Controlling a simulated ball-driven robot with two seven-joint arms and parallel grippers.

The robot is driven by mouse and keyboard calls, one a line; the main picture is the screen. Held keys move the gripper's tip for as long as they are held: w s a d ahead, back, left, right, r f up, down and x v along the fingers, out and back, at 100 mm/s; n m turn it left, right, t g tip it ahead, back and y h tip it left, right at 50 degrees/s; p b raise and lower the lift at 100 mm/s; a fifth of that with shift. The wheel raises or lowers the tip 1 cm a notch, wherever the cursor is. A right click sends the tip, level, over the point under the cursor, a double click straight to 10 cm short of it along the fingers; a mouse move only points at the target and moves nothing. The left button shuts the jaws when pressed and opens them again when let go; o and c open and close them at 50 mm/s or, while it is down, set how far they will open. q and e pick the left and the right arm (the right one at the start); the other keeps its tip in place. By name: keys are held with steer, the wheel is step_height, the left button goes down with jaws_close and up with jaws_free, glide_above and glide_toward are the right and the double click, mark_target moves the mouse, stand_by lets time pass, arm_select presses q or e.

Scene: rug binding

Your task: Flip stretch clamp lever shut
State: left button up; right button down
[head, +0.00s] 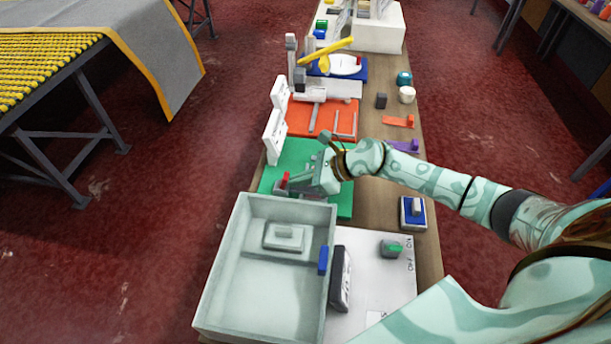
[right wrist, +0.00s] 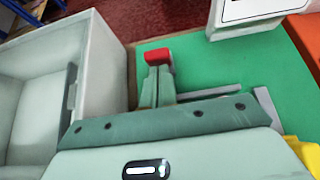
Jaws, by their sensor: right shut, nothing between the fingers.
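The red-tipped clamp lever (head: 286,177) is at the left part of the green board (head: 341,203). Its red end (right wrist: 158,56) also shows in the right wrist view, just beyond my fingertips. My right gripper (head: 288,186) is shut and empty, low over the green board with its fingertips right beside the lever. In the right wrist view the two fingers (right wrist: 157,88) are together and hide the lever below its red end. I cannot tell whether they touch it or how far the lever is tilted. My left gripper is not in view.
A pale open box (head: 262,282) stands close in front of the green board, with a blue piece on its right wall. A white panel (head: 378,285) with a green knob lies to its right. White signs (head: 274,136) line the left edge. An orange board (head: 301,117) lies beyond.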

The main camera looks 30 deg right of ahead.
mark_target(285, 175)
steer(key=r+h+p, duration=0.1)
steer(key=p, duration=0.2)
steer(key=w+a+r+g+h+p, duration=0.1)
steer(key=p, duration=0.1)
steer(key=shift+a+r+g+p, duration=0.1)
steer(key=shift+r+g+p, duration=0.2)
steer(key=shift+r+p, duration=0.1)
steer(key=shift+w+a+f+g+h+p, duration=0.1)
steer(key=shift+w+a+g+h+p, duration=0.25)
steer(key=shift+h+p, duration=0.55)
steer(key=shift+s+f, duration=0.15)
steer(key=shift+f, duration=0.35)
steer(key=shift+r, duration=0.1)
steer(key=shift+r+p, duration=0.6)
steer(key=shift+r, duration=0.15)
steer(key=p+v, duration=0.1)
steer(key=v, duration=1.5)
steer(key=shift+d, duration=0.2)
